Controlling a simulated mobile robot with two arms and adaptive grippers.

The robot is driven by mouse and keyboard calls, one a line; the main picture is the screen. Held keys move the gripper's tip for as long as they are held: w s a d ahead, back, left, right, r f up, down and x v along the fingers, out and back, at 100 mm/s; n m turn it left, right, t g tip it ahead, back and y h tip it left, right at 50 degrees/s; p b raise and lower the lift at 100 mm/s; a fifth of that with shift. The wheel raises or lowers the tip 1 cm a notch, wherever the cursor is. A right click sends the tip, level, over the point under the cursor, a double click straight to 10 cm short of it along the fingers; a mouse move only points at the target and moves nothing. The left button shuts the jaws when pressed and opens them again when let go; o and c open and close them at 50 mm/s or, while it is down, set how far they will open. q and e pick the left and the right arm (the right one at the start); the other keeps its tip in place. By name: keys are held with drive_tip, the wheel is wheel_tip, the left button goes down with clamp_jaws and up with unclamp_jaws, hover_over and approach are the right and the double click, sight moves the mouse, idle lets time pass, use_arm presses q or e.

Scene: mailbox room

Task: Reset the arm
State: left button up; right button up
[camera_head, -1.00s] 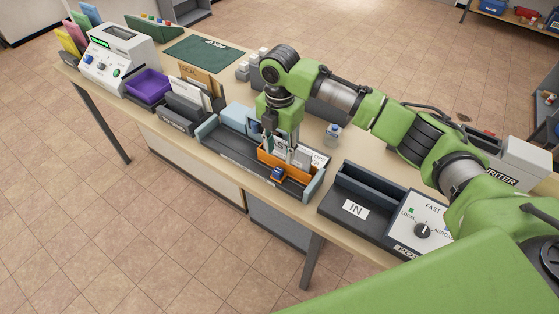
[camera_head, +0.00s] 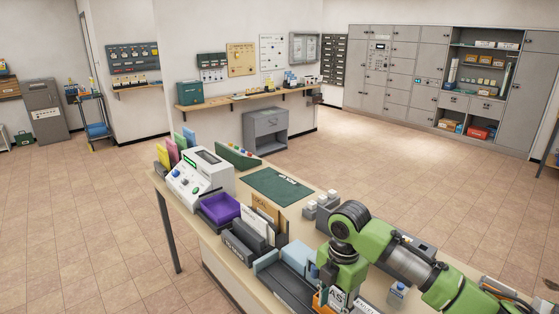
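My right arm comes in from the right, a green arm with grey joints. Its gripper (camera_head: 340,283) points down at the lower edge of the picture, over the grey-blue tray (camera_head: 268,262) on the desk. An orange bin (camera_head: 320,302) and a white card with dark print show right by the fingers, partly cut off by the frame. The fingertips are hidden or out of frame, so I cannot tell whether they are open or hold anything. My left arm and gripper are not in view.
The desk carries a white console (camera_head: 200,178), a purple tray (camera_head: 219,209), a dark sorter with envelopes (camera_head: 248,238), a green mat (camera_head: 275,187) and a small bottle (camera_head: 397,293). Grey lockers (camera_head: 400,75) and a grey cabinet (camera_head: 265,128) stand beyond open tiled floor.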

drive_tip(key=s+a+f+m+t+y, duration=0.2)
drive_tip(key=s+a+f+m+y, duration=0.1)
drive_tip(key=s+a+f+m, duration=0.8)
drive_tip(key=s+d+m+t+h, duration=0.2)
drive_tip(key=s+d+m+h, duration=0.1)
drive_tip(key=s+d+m, duration=1.15)
drive_tip(key=s+d+f+n+g+b, duration=0.1)
drive_tip(key=s+f+b, duration=0.15)
drive_tip(key=f, duration=1.35)
drive_tip(key=s+d+f+n+g+b, duration=0.1)
drive_tip(key=s+f+n, duration=0.15)
drive_tip(key=f, duration=1.35)
drive_tip(key=s+d+f+g+b, duration=0.1)
drive_tip(key=s+d+f+b, duration=0.1)
drive_tip(key=s+f, duration=1.4)
drive_tip(key=shift+s+d+f+m+b, duration=0.2)
drive_tip(key=shift+s+f+m+b, duration=0.1)
drive_tip(key=shift+f, duration=0.1)
